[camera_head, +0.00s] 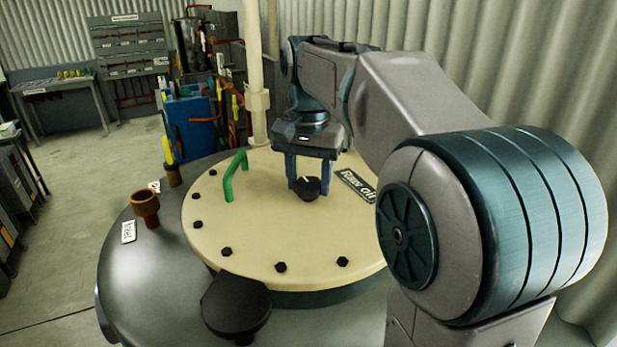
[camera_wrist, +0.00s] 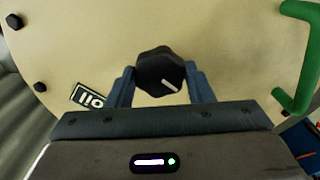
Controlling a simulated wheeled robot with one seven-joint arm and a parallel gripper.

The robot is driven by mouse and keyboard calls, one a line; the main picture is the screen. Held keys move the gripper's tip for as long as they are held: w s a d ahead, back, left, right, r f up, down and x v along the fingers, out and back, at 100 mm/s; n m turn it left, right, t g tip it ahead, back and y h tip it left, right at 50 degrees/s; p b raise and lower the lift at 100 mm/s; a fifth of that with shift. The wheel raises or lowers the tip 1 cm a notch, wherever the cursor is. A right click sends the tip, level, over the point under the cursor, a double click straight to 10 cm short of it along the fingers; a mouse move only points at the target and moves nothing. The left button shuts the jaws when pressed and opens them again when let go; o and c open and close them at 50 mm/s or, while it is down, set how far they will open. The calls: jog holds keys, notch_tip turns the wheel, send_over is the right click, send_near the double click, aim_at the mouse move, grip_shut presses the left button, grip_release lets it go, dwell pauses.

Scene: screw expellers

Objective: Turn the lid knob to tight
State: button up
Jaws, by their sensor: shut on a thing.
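The lid knob (camera_head: 306,189) is black with a white pointer line and sits on the cream round lid (camera_head: 240,245) of the tank. In the wrist view the knob (camera_wrist: 161,72) is lobed, and its white line points toward the lower right. My gripper (camera_head: 308,182) reaches down from above with its blue fingers on either side of the knob. In the wrist view my gripper (camera_wrist: 160,85) is shut on the knob. No tight or loose marking shows beside the knob.
A green handle (camera_head: 235,175) stands on the lid left of the knob. A "Raw oil" label (camera_head: 356,186) lies to the right. Black bolts (camera_head: 281,267) ring the lid.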

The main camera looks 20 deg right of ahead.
aim_at(308, 183)
jog(key=o, duration=1)
jog(key=shift+c, duration=0.2)
notch_tip(308, 183, up, 14)
jog(key=shift+p, duration=0.3)
jog(key=shift+f, duration=0.1)
